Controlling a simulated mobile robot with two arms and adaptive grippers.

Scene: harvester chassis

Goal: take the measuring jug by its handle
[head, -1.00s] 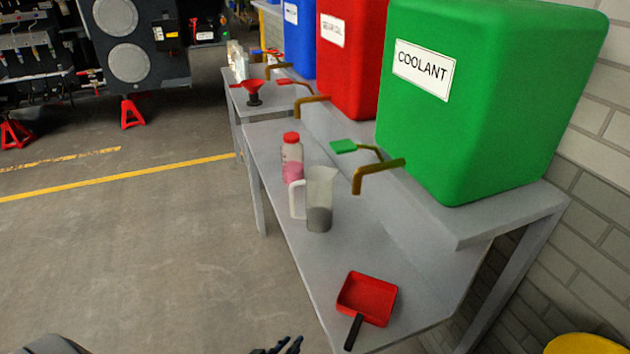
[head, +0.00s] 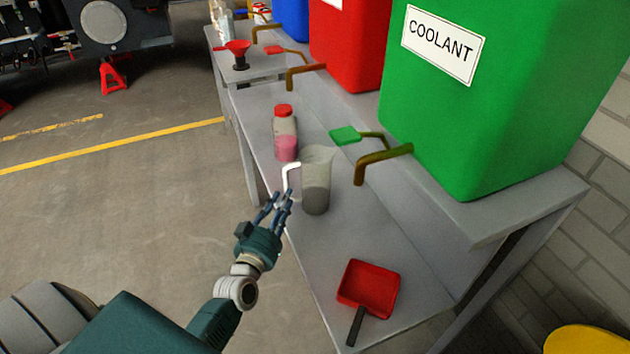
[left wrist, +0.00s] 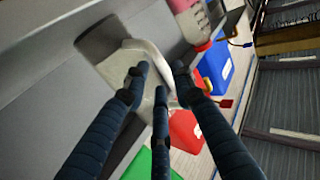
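The measuring jug (head: 316,188), clear and grey with a white handle (head: 287,170) on its left side, stands upright on the lower shelf of the bench. My left gripper (head: 280,197) is at the shelf's left edge, with its fingers reaching up to the lower part of the handle. In the left wrist view, the fingers (left wrist: 160,78) are spread and the curved handle (left wrist: 155,54) shows between their tips. They do not look closed on it. Contact cannot be told. The fingers partly hide the jug (left wrist: 118,68) there. My right gripper is not in view.
A red-capped bottle with pink liquid (head: 285,138) stands just behind the jug. A brown tap (head: 380,160) from the green coolant tank (head: 480,130) juts out to the jug's right. A red scoop (head: 368,288) lies on the near shelf. The shelf between scoop and jug is clear.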

